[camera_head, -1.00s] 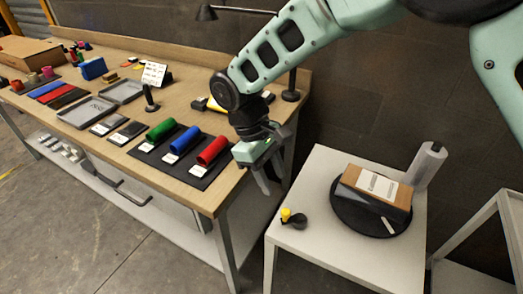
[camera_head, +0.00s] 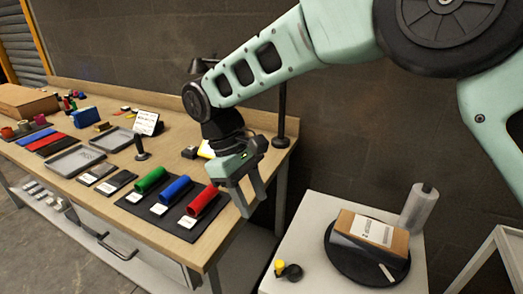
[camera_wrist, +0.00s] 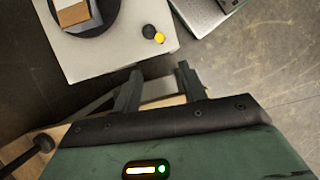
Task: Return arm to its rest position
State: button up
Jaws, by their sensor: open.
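My gripper (camera_head: 250,201) is open and empty in the head view. It hangs in the air by the right end of the wooden workbench (camera_head: 215,232), beside the red roll. In the wrist view its two fingers (camera_wrist: 158,88) are spread apart with nothing between them. My arm reaches across the upper part of the head view, bent down at the wrist.
Green (camera_head: 151,179), blue (camera_head: 176,189) and red (camera_head: 204,200) rolls lie on a dark mat. A white table (camera_head: 311,212) holds a cardboard box (camera_head: 371,236) on a black turntable (camera_head: 362,269). A lamp post (camera_head: 282,115) stands behind my gripper.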

jog(key=s+d+r+m+t+y, duration=0.2)
jog(key=s+d+m+y, duration=0.2)
jog(key=s+d, duration=1.5)
jog(key=shift+s+m+y, duration=0.3)
jog(key=shift+s+m, duration=0.1)
jog(key=shift+m, duration=0.1)
